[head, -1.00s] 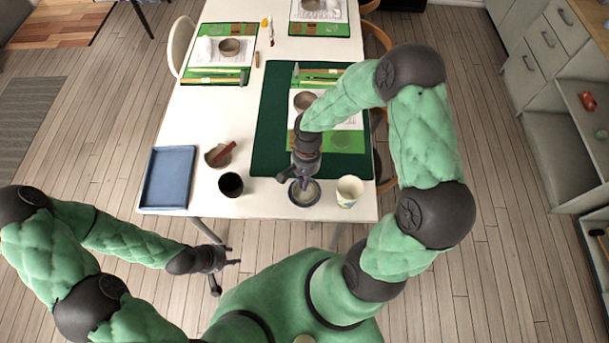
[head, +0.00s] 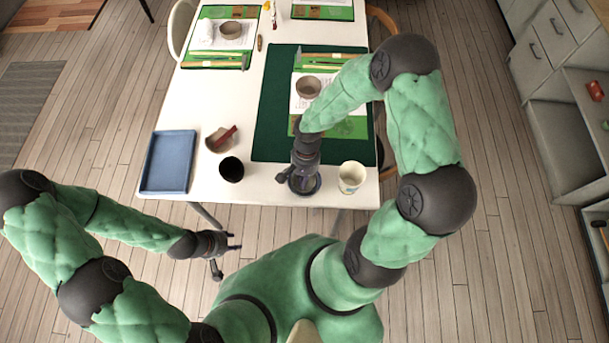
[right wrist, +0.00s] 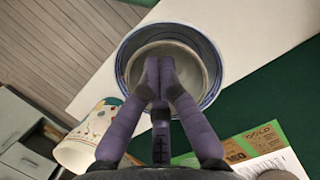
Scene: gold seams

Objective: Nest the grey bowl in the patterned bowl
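The grey bowl (right wrist: 190,52) shows in the right wrist view inside the outline of the larger blue-rimmed patterned bowl (right wrist: 207,60). Whether its base touches the patterned bowl I cannot tell. My right gripper (right wrist: 160,80) has its fingers close together over the near rim of the grey bowl and appears shut on it. The near sides of both bowls are partly hidden by the fingers. In the head view the patterned bowl (head: 304,190) stands near the front table edge, mostly under my right gripper. My left gripper (head: 236,241) is open and empty, in front of the table.
A decorated cup (head: 351,177) stands close right of the bowls. A black cup (head: 231,170), a bowl with a red item (head: 220,140) and a blue tray (head: 168,162) stand to the left. A dark green mat (head: 270,120) lies behind, with a brown bowl (head: 308,88).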

